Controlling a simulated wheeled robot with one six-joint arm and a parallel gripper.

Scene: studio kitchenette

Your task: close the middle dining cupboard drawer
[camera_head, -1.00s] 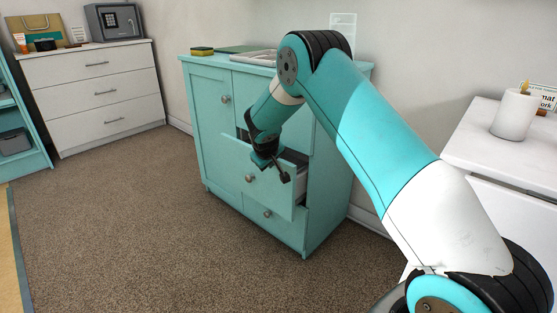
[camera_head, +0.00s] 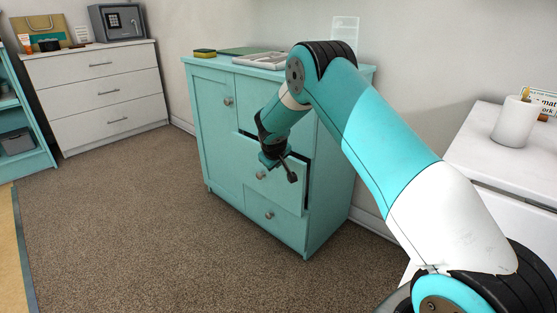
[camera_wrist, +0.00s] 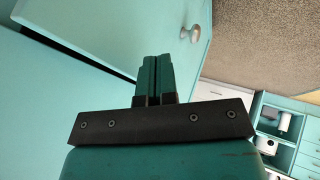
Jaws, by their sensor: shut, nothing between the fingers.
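The teal dining cupboard (camera_head: 224,150) stands against the wall, with a door on its left and drawers on its right. Its middle drawer (camera_head: 256,187) stands out a little from the cupboard, with a narrow dark gap along its right side. My gripper (camera_head: 281,172) is shut and empty, in front of the upper part of the middle drawer's front. In the wrist view my shut fingers (camera_wrist: 155,78) point toward a teal drawer front with a round metal knob (camera_wrist: 190,33). I cannot tell whether the fingers touch the front. The lower drawer (camera_head: 276,219) looks shut.
A sponge (camera_head: 204,53) and a tray (camera_head: 262,60) lie on the cupboard top. A white chest of drawers (camera_head: 100,95) stands at the back left. A white counter with a paper roll (camera_head: 515,121) is at right. Carpet in front is clear.

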